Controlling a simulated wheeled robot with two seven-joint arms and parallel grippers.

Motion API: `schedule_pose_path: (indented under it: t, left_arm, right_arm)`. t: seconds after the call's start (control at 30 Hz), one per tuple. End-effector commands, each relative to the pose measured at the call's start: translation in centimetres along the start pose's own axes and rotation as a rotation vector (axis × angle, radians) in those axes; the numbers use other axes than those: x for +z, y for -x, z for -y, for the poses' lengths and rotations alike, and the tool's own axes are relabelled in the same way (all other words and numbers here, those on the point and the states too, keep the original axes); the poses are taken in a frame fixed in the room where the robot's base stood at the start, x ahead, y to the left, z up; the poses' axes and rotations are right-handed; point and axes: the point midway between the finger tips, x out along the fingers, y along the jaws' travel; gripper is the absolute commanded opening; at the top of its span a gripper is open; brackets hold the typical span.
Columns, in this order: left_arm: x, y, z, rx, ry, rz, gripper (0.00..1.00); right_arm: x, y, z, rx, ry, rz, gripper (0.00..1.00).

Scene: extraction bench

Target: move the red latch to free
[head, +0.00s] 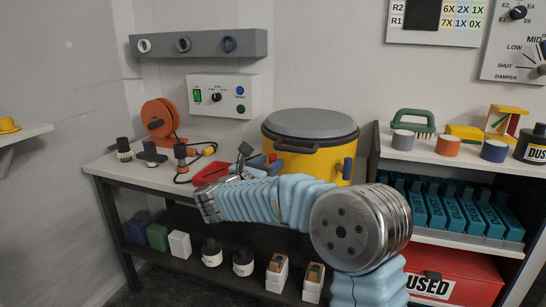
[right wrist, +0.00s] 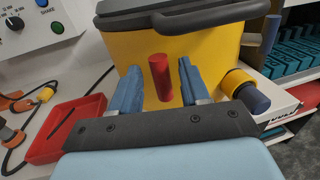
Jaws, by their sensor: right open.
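The red latch (right wrist: 160,78) is an upright red peg on the front of the yellow bin (right wrist: 220,55), which has a dark grey lid. In the head view the yellow bin (head: 309,155) stands on the bench, and I cannot make out the latch behind my gripper. My right gripper (head: 255,157) is at the bin's left front. In the right wrist view its two blue fingers (right wrist: 157,70) are open, one on each side of the latch, with gaps showing on both sides. My left gripper is not in view.
A red tray (head: 211,173) and an orange cable reel (head: 159,118) lie left of the bin. A yellow spout with a dark blue cap (right wrist: 246,90) sticks out just right of my fingers. A shelf unit (head: 455,160) stands at right.

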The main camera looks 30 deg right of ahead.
Motion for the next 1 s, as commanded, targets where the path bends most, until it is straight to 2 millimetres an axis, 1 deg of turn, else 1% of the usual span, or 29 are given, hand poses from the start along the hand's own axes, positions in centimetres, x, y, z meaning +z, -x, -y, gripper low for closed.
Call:
schedule_pose_path:
  t: [0.03,0.1,0.2,0.3,0.53,0.83,1.0]
  left_arm:
    - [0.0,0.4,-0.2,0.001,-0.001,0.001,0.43]
    - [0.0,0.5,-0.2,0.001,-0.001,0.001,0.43]
    - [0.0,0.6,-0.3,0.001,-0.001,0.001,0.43]
    - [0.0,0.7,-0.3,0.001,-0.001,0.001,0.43]
    - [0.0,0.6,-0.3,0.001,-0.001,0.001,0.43]
    - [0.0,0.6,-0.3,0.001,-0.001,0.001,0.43]
    - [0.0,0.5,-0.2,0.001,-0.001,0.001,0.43]
  right_arm:
    - [0.2,-0.8,0.0,-0.002,0.001,0.0,0.46]
    - [0.1,-1.7,0.0,-0.002,0.001,0.0,0.46]
    - [0.0,-2.5,0.0,-0.001,0.001,-0.001,0.46]
    - [-0.1,-2.8,0.0,0.0,0.001,0.0,0.46]
    - [-0.1,-2.8,0.0,0.001,0.001,0.0,0.46]
    - [-0.1,-2.8,0.0,0.001,0.001,0.0,0.0]
    - [-0.1,-2.8,0.0,0.001,0.007,0.001,0.0]
